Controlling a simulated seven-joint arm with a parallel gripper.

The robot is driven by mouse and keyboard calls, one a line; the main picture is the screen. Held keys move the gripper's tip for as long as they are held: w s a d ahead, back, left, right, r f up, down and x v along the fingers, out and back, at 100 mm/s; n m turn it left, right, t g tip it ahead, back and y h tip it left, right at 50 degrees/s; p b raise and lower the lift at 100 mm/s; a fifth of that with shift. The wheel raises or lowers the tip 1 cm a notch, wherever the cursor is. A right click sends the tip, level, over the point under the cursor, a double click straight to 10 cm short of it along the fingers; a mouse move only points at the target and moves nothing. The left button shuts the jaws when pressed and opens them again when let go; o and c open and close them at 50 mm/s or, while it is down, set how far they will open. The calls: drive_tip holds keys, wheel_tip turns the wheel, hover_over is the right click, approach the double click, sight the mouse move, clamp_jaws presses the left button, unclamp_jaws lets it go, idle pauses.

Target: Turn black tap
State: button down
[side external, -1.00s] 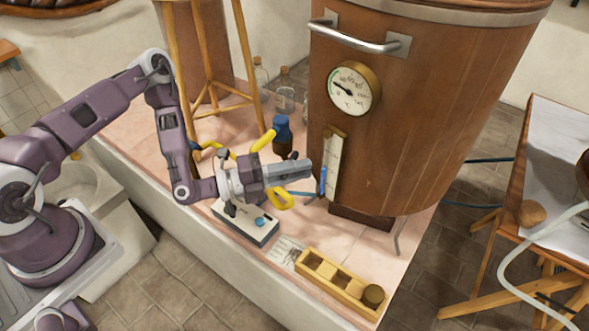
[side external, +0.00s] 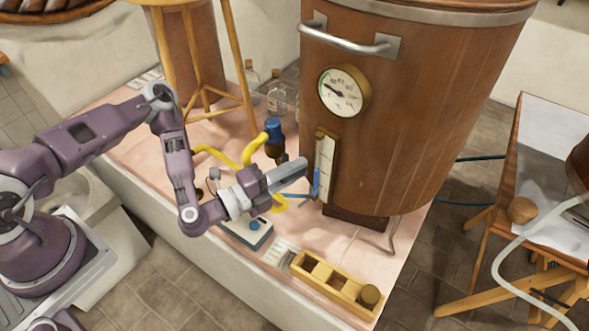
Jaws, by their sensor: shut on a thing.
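My gripper (side external: 298,167) reaches from the left to the lower front of the large wooden vat (side external: 410,120), just left of its upright level gauge (side external: 325,165). Its grey fingers slope up to the right and are shut. The black tap cannot be made out; the fingers cover the spot at the vat where they grip, so the hold itself is hidden. A blue strip (side external: 316,184) shows on the gauge beside the fingertips.
A blue-topped dark bottle (side external: 275,140) and a yellow hose (side external: 255,148) are close behind my gripper. A small control box (side external: 247,235) lies below it, with a wooden compartment tray (side external: 335,283) at the ledge's front. A round dial (side external: 344,90) and metal handle (side external: 352,40) are higher on the vat.

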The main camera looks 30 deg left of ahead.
drive_tip(key=c, duration=1.4)
unclamp_jaws()
drive_tip(key=shift+o, duration=0.2)
drive_tip(key=v, duration=0.7)
